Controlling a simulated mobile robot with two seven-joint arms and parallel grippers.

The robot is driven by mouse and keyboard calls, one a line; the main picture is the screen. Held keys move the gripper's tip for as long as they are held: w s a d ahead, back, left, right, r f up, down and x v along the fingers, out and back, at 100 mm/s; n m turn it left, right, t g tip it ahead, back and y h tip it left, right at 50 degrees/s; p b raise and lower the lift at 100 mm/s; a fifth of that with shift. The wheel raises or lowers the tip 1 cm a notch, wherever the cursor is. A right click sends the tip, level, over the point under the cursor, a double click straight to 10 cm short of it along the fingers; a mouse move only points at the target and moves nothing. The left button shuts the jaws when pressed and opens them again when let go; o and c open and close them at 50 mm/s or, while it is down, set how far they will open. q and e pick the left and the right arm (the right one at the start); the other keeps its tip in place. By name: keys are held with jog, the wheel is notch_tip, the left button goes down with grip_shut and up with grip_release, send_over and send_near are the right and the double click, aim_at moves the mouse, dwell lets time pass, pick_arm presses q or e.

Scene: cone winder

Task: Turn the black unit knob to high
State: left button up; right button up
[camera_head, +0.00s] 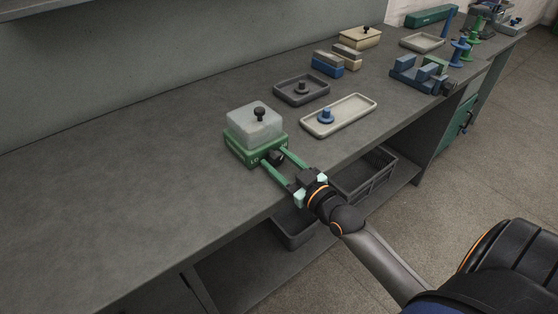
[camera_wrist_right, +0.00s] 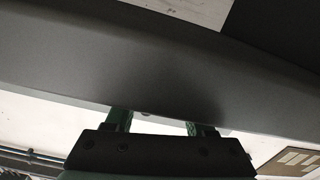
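The unit is a green base (camera_head: 239,151) with a pale, see-through cover (camera_head: 254,130) and a black top knob (camera_head: 259,112). It stands near the front edge of the bench. Its front face carries pale lettering that looks like "LO". A dark front knob (camera_head: 275,157) shows on that face. My right gripper (camera_head: 275,156) reaches in from the bench's front, its two green fingers spread with the dark knob between their tips. I cannot tell whether they touch it. In the right wrist view the fingers also stand apart (camera_wrist_right: 160,125); the knob is not visible there. My left gripper is not in view.
A cream tray (camera_head: 361,105) with a blue knobbed piece and a dark tray (camera_head: 317,82) stand behind and right. Blocks, a lidded box (camera_head: 360,38) and blue fixtures (camera_head: 412,75) lie farther along. Dark crates (camera_head: 370,174) sit below. The bench's left part is clear.

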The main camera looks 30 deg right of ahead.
grip_shut()
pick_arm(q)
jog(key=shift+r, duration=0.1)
pick_arm(e)
jog(key=shift+r+m+p, duration=0.2)
jog(key=shift+m+p, duration=0.2)
jog(key=shift+p, duration=0.2)
jog(key=shift+r+m+p, duration=0.1)
jog(key=shift+m+p, duration=0.9)
jog(key=shift+p, duration=0.05)
jog(key=shift+a+m+p, duration=0.1)
jog(key=shift+m+p, duration=0.45)
jog(key=shift+m, duration=0.45)
jog(key=shift+f+m, duration=0.25)
jog(key=shift+m, duration=0.05)
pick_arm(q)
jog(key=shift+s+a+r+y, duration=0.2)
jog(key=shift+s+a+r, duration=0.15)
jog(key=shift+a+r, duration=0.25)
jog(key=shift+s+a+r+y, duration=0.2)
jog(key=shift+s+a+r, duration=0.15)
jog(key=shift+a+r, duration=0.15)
